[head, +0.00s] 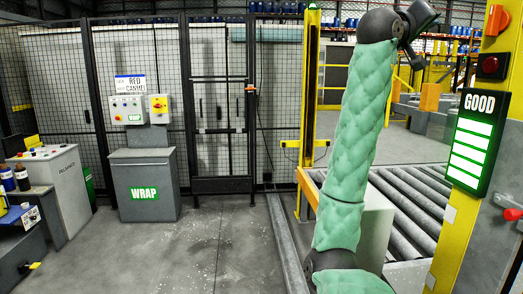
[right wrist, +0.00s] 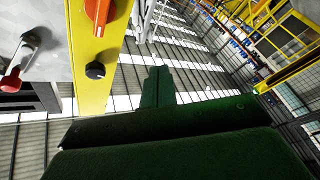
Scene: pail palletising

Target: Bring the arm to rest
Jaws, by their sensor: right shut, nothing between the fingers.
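My right arm, in a pale green padded sleeve, stands raised in the head view, and its dark wrist parts reach the top edge. In the right wrist view my right gripper (right wrist: 158,73) shows as dark green fingers set close together. It is shut and empty and points up toward the roof. No object touches it. My left gripper and left arm are not in view.
A yellow post with a lit GOOD panel (head: 475,140) stands close at right, beside my right arm. A roller conveyor (head: 410,213) lies behind the arm. A grey WRAP cabinet (head: 145,187) and mesh fence (head: 60,75) stand beyond. The grey floor (head: 190,250) at centre left is clear.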

